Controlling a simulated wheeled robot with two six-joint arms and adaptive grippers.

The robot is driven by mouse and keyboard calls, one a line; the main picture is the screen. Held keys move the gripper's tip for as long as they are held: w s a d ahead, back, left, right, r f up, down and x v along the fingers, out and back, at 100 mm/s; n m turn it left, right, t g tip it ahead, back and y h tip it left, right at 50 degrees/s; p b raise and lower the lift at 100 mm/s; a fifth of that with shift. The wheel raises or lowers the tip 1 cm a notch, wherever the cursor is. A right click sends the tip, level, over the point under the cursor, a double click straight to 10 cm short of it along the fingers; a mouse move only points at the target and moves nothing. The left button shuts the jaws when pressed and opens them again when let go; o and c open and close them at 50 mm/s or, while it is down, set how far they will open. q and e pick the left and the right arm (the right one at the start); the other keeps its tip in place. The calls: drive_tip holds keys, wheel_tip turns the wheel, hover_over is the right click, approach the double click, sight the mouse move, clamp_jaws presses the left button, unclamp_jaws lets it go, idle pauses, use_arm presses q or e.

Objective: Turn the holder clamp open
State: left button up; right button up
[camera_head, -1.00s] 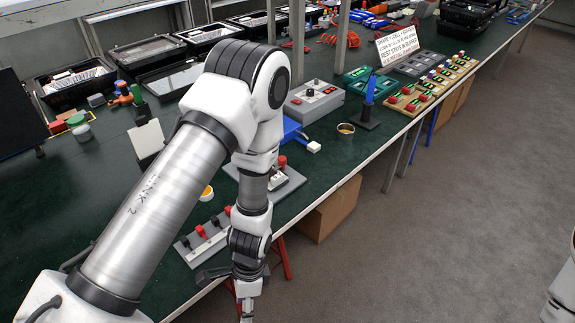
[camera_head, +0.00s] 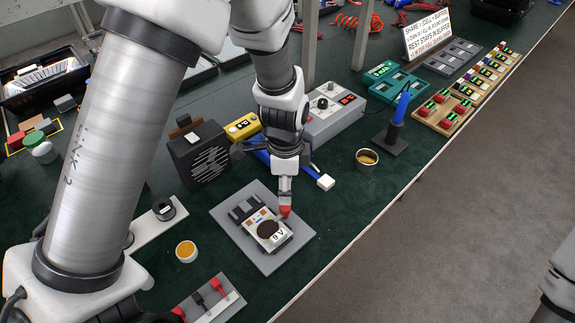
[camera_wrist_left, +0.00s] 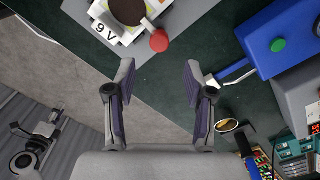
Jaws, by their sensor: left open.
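The holder (camera_head: 268,232) lies on a grey base plate (camera_head: 268,262) on the green bench. It has a white 9 V label and a dark round disc on top. A red clamp knob (camera_head: 285,211) stands at its far right corner. In the left wrist view the red knob (camera_wrist_left: 159,40) is ahead of the fingertips, beside the disc of the holder (camera_wrist_left: 127,12). My left gripper (camera_head: 285,189) is near the knob, pointing down. Its fingers are spread and empty in the left wrist view (camera_wrist_left: 158,75); contact with the knob is not seen. My right gripper is out of view.
A black speaker-like box (camera_head: 200,153), a blue box and a white-tipped lead (camera_head: 325,182) are close to the gripper. A brass cup (camera_head: 367,159) and a blue tool on a stand (camera_head: 399,115) are to the right. The bench edge is nearby.

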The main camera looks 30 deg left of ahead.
sight(286, 207)
use_arm(q)
wheel_tip(286, 207, down, 7)
drive_tip(key=shift+w+f, duration=0.1)
drive_tip(key=shift+f, duration=0.1)
drive_tip(key=shift+r, duration=0.1)
drive_tip(key=shift+s+d+r, duration=0.1)
drive_tip(key=shift+s, duration=0.15)
drive_tip(key=shift+c, duration=1)
clamp_jaws()
